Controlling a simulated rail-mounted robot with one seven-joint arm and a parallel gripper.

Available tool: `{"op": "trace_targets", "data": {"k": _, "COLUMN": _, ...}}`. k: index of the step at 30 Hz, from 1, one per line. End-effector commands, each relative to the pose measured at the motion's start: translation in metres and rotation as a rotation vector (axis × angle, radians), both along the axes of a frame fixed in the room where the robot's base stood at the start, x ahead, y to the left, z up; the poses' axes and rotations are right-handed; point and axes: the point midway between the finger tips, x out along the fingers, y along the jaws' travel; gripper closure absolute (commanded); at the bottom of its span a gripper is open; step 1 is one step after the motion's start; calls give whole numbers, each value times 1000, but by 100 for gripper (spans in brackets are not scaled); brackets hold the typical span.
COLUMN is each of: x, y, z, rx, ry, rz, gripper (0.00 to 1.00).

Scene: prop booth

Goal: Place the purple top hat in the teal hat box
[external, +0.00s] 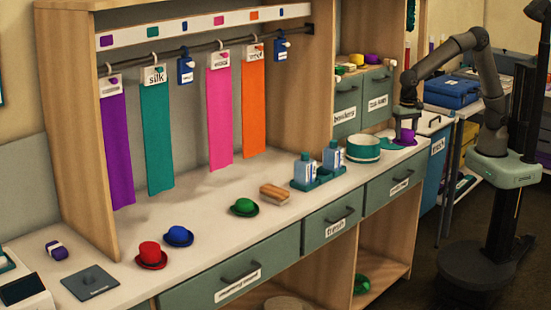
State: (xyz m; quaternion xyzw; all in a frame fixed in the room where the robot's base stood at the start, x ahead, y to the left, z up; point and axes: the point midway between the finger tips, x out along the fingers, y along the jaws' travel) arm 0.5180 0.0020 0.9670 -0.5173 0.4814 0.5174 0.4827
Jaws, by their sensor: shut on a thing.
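The purple top hat (406,136) is at the right end of the counter, with its crown up. My gripper (407,118) reaches down from above and is shut on the crown. The brim is at about counter height; I cannot tell whether it touches the surface below. The teal hat box (363,154) is round and stands on the counter just left of the hat. Its pale inside shows from above and no hat shows in it.
Bottles in a teal tray (320,182) stand left of the box. Drawer units (345,104) rise behind the box. Hanging ribbons (219,117) line the back.

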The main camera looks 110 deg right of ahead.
Motion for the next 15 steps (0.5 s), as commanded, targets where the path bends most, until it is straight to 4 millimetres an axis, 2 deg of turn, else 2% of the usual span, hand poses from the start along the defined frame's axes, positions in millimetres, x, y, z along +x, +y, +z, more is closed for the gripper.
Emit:
{"op": "trace_targets", "data": {"k": 1, "x": 1, "y": 0, "z": -7, "rx": 0, "ry": -5, "rz": -88, "gripper": 62}}
{"op": "trace_targets", "data": {"k": 4, "x": -1, "y": 0, "z": -1, "rx": 0, "ry": -3, "rz": -241, "gripper": 62}}
{"op": "trace_targets", "data": {"k": 8, "x": -1, "y": -2, "z": 6, "rx": -1, "ry": -1, "rz": -345, "gripper": 62}}
{"op": "trace_targets", "data": {"k": 11, "x": 4, "y": -13, "z": 9, "rx": -1, "ry": 1, "rz": -372, "gripper": 62}}
{"op": "trace_targets", "data": {"k": 15, "x": 21, "y": -44, "z": 11, "rx": -2, "ry": 1, "rz": -375, "gripper": 62}}
